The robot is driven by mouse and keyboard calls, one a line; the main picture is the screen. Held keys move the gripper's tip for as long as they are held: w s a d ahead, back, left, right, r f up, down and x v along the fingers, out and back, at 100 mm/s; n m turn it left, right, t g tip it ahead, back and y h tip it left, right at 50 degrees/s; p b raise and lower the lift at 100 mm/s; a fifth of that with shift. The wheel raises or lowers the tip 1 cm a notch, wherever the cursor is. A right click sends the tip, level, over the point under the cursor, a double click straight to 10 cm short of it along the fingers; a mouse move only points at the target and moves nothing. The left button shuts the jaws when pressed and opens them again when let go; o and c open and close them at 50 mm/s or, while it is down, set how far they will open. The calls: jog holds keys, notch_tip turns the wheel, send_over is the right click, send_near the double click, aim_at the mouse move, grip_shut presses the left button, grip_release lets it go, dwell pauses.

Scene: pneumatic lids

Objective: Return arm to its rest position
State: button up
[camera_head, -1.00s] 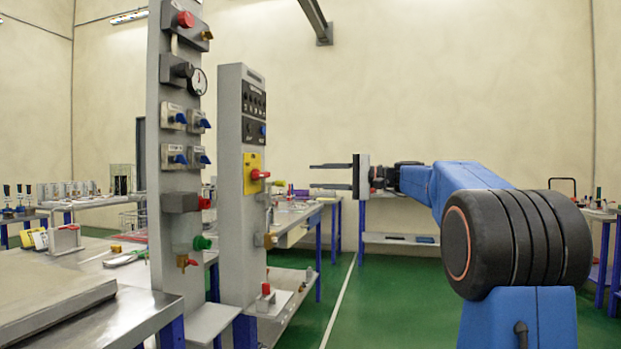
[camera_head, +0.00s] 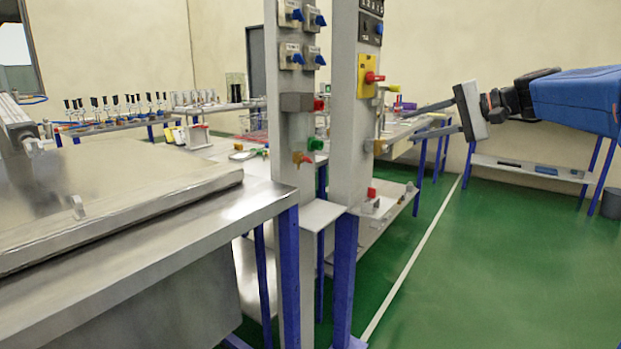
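My gripper (camera_head: 406,127) is at the right in the head camera view. Its two thin grey fingers stick out to the left from a pale plate, spread apart with nothing between them. My blue arm (camera_head: 575,97) runs in behind it from the right edge. The grey control column (camera_head: 343,160), with a yellow plate (camera_head: 368,76) and red knob, stands left of the fingertips. I cannot tell how far in depth the fingers are from it. The rest of my arm is out of view.
A second column (camera_head: 296,190) carries blue-handled valves. A steel bench with a flat metal lid (camera_head: 110,190) fills the left foreground. Tables with bottles and trays stand behind. Green floor (camera_head: 500,260) is clear at the lower right, below my arm.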

jog(key=s+a+f+n+g+h, duration=0.1)
jog(key=s+a+f+g+h, duration=0.2)
jog(key=s+f, duration=0.65)
jog(key=s+d+f+n+h, duration=0.2)
jog(key=s+f+h, duration=0.2)
jog(key=s+f, duration=0.8)
jog(key=s+d+f+n+h, duration=0.2)
jog(key=s+f+n+h, duration=0.1)
jog(key=s+f, duration=1)
jog(key=shift+s+d+f+h, duration=0.25)
jog(key=shift+s+d+h, duration=0.1)
jog(key=shift+s+h, duration=0.35)
